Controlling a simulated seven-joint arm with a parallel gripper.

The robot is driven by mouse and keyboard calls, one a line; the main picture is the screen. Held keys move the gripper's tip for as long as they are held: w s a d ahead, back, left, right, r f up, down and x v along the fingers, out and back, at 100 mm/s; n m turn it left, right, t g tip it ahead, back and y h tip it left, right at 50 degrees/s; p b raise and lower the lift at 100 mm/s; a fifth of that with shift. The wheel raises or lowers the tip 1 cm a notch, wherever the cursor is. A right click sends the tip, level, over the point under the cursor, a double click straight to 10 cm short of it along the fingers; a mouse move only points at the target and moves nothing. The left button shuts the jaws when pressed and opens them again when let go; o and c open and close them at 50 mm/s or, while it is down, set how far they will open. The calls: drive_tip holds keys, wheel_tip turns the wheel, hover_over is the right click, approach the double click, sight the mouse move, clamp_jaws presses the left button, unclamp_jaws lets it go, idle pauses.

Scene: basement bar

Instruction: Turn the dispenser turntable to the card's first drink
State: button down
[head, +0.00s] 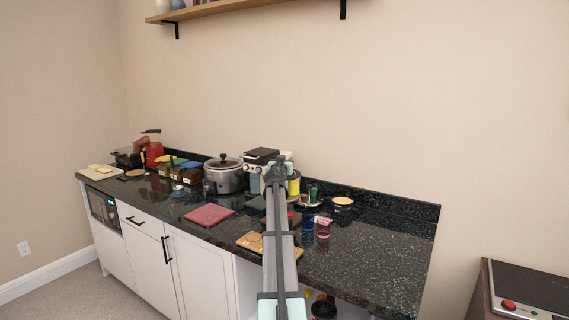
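A small round stand with little dark green and reddish containers (311,197) is on the counter right of my arm; it may be the dispenser turntable, but it is too small to be sure. A yellow and dark cylinder (293,184) stands just left of it, partly behind my arm. A small pale card-like piece (322,220) is near the red and blue cups; I cannot read it. My arm reaches up the middle over the counter. I cannot make out my gripper; its fingers do not show.
A red cup (323,229) and a blue cup (308,221) stand right of my arm. A wooden board (256,242), red mat (209,214), and silver cooker (224,176) are left. The dark counter (385,250) is bare at right.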

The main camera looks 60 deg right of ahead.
idle(0.3)
drive_tip(key=c, duration=0.7)
unclamp_jaws()
drive_tip(key=v, duration=1.3)
drive_tip(key=shift+a, duration=0.35)
drive_tip(key=shift+s, duration=0.1)
